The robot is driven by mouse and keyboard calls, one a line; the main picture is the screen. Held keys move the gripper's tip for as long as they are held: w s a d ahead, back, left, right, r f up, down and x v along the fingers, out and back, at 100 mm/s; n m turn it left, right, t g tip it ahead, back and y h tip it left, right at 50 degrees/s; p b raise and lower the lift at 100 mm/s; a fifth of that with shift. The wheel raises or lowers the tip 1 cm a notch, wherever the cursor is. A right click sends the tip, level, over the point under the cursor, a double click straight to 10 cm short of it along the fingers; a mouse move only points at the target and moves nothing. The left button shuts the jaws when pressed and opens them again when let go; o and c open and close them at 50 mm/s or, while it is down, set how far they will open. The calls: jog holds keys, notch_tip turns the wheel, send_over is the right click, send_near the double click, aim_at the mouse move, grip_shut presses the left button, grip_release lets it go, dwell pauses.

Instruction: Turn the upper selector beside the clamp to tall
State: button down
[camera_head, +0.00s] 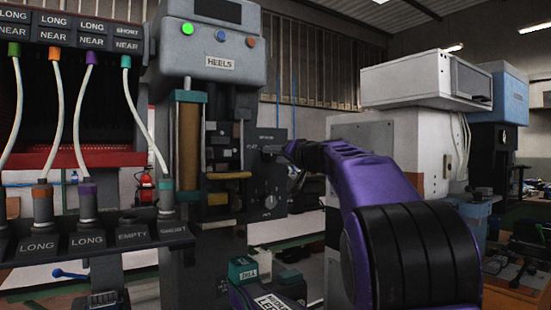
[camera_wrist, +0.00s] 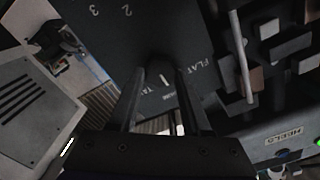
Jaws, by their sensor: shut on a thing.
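The dark selector panel (camera_head: 268,178) stands beside the clamp of the HEELS press (camera_head: 212,60). The upper selector (camera_head: 270,149) is a dark knob near the panel's top, with FLAT readable to its left. My gripper (camera_head: 281,149) reaches it from the right and is shut on it. In the wrist view, my gripper's two fingers (camera_wrist: 160,78) close around the upper selector (camera_wrist: 160,64). FLAT shows right of the fingers, and a partly covered label beginning TA shows between them. A short white mark also shows there. The knob's setting is hard to tell.
A lower dial (camera_head: 270,201) sits below on the same panel. The clamp column (camera_head: 188,140) stands left of it. A rack with labelled cables (camera_head: 90,225) is at the left. A green-topped block (camera_head: 243,269) lies below the panel. White cabinets (camera_head: 400,145) stand at the right.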

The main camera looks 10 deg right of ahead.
jog(key=m+p, duration=0.1)
jog(key=m, duration=0.9)
jog(key=shift+d+m, duration=0.1)
jog(key=shift+m, duration=0.2)
dwell(0.4)
jog(key=shift+c, duration=1.8)
grip_release()
jog(key=shift+f, duration=0.15)
jog(key=shift+s+d, duration=0.1)
jog(key=b+v, duration=0.4)
jog(key=v, duration=1.3)
